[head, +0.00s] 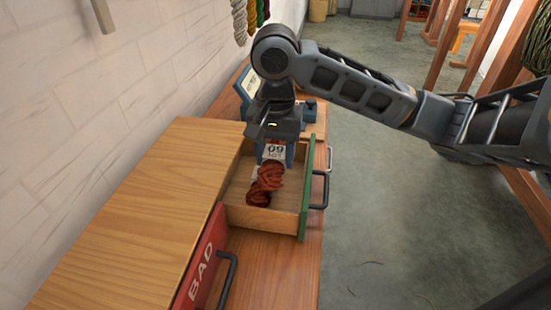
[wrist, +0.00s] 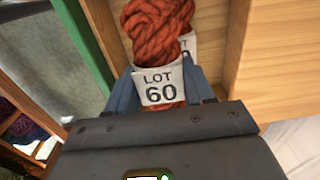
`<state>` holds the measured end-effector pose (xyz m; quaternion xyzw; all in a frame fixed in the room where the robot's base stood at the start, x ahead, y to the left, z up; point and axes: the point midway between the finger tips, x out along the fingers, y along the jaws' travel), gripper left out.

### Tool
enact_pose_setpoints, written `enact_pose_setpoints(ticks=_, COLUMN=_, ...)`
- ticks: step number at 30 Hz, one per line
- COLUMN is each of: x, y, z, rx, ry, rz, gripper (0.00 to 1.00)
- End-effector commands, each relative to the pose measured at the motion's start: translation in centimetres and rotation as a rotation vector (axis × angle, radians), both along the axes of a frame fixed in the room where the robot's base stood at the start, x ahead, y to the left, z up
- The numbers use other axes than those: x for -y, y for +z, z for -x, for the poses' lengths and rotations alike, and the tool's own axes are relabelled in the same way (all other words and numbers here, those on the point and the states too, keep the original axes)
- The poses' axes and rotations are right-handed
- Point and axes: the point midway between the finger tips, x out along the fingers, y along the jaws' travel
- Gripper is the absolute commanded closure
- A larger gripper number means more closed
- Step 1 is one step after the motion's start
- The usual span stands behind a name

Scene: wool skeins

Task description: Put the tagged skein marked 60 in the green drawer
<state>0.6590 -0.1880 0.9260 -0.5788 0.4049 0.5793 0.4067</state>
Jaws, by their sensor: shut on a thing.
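The tagged skein, rusty red with a white band reading LOT 60, is in my gripper (head: 275,153); the skein (head: 270,178) hangs over the open green drawer (head: 306,188). In the wrist view, the blue fingers of my gripper (wrist: 164,88) are shut on the band of the skein (wrist: 155,30). A darker red skein (head: 257,198) shows below and beside it inside the drawer, partly hidden. Part of a second white tag (wrist: 188,45) shows behind the held skein. I cannot tell whether the held skein touches the one below.
A red drawer front marked BAD (head: 207,258) is nearer, under the wooden top (head: 150,210). A device with a screen (head: 246,84) stands behind my gripper. Coloured skeins (head: 250,14) hang on the wall. The floor (head: 390,220) to the right is mostly clear.

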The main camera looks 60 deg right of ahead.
Motion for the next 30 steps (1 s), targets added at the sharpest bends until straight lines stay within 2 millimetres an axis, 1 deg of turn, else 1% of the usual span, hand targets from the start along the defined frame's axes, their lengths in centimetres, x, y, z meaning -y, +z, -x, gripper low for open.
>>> enact_pose_setpoints(ticks=1, x=0.1, y=-0.6, z=0.1, rx=-0.002, ry=-0.001, rz=0.003, gripper=0.78)
enact_pose_setpoints(ticks=4, x=0.1, y=-1.3, z=0.1, rx=-0.001, ry=-0.001, rz=0.003, gripper=0.78)
enact_pose_setpoints(ticks=11, x=0.1, y=-1.3, z=0.0, rx=0.0, ry=0.0, rz=0.002, gripper=0.78)
enact_pose_setpoints(ticks=16, x=0.1, y=-1.7, z=0.0, rx=-0.001, ry=0.0, rz=0.0, gripper=0.78)
enact_pose_setpoints(ticks=17, x=0.1, y=-1.7, z=0.0, rx=-0.001, ry=0.0, rz=0.001, gripper=0.47)
enact_pose_setpoints(ticks=24, x=0.1, y=-1.6, z=0.0, rx=0.0, ry=0.0, rz=0.002, gripper=0.24)
enact_pose_setpoints(ticks=25, x=0.1, y=-1.6, z=0.0, rx=0.0, ry=0.0, rz=0.002, gripper=0.22)
enact_pose_setpoints(ticks=30, x=0.1, y=-1.6, z=0.0, rx=0.0, ry=0.0, rz=0.002, gripper=0.22)
